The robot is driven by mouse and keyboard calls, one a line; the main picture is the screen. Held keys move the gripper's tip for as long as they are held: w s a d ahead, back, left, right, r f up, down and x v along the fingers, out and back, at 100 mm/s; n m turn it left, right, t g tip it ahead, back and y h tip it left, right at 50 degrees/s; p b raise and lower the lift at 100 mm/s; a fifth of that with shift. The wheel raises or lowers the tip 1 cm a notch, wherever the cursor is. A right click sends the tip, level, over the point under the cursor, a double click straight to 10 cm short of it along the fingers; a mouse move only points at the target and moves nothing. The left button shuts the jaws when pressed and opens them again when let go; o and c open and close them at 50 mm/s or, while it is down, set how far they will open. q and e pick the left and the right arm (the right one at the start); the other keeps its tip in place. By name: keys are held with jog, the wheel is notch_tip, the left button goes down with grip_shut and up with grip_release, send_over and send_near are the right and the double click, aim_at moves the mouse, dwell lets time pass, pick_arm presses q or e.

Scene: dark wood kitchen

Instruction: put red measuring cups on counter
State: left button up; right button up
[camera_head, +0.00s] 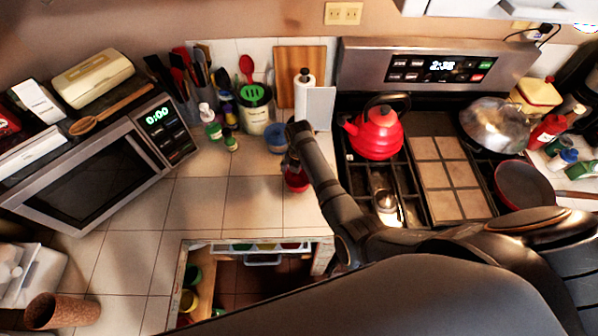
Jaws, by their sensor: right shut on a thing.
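My right arm comes in from the right and reaches across the front of the stove to the counter. My right gripper (294,163) points down and is shut on the red measuring cups (297,182). The cups are small and partly hidden by the gripper. They are over the tiled counter (252,198), left of the stove; I cannot tell whether they touch it. My left gripper is not in view.
A blue-lidded jar (276,138), a utensil crock (257,118) and a paper towel roll (304,92) stand behind. A red kettle (376,130) sits on the stove. A microwave (95,172) is left. Counter tiles left of the cups are clear.

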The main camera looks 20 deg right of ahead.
jog(key=shift+w, duration=0.15)
jog(key=shift+f, duration=0.3)
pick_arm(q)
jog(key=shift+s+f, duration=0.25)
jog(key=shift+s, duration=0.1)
pick_arm(e)
jog(key=shift+f, duration=0.15)
pick_arm(q)
jog(key=shift+b, duration=0.3)
pick_arm(e)
jog(key=shift+f, duration=0.2)
jog(key=o, duration=1.1)
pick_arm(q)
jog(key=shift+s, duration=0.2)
pick_arm(e)
jog(key=shift+o, duration=0.2)
